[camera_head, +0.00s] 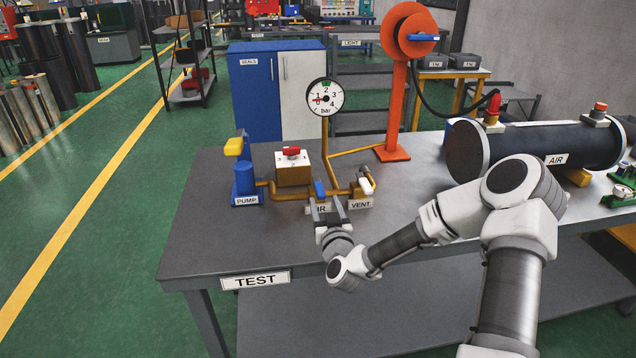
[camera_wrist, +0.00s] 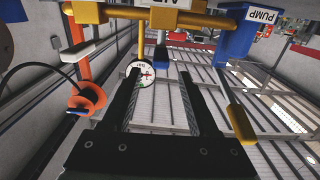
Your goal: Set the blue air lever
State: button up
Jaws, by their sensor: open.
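The blue air lever (camera_head: 320,188) stands up from the brass pipework behind the AIR label (camera_head: 319,208) on the test table. In the wrist view, which is upside down, the blue lever (camera_wrist: 161,54) shows just beyond my fingertips, in line with the gap between them. My gripper (camera_head: 327,206) is open and empty, in front of the lever, and partly covers the AIR label. In the wrist view my gripper (camera_wrist: 160,78) has its two dark fingers well apart. I cannot tell whether a finger touches the lever.
The white-handled VENT valve (camera_head: 366,185) is close on the right. The blue PUMP (camera_head: 244,180) with a yellow lever (camera_head: 234,146) is on the left. A box with a red knob (camera_head: 292,167) and a pressure gauge (camera_head: 325,97) stand behind. The table's front left (camera_head: 220,245) is clear.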

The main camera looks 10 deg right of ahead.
aim_at(318, 181)
jog(key=w, duration=1)
jog(key=shift+w, duration=0.3)
grip_shut()
dwell(1.0)
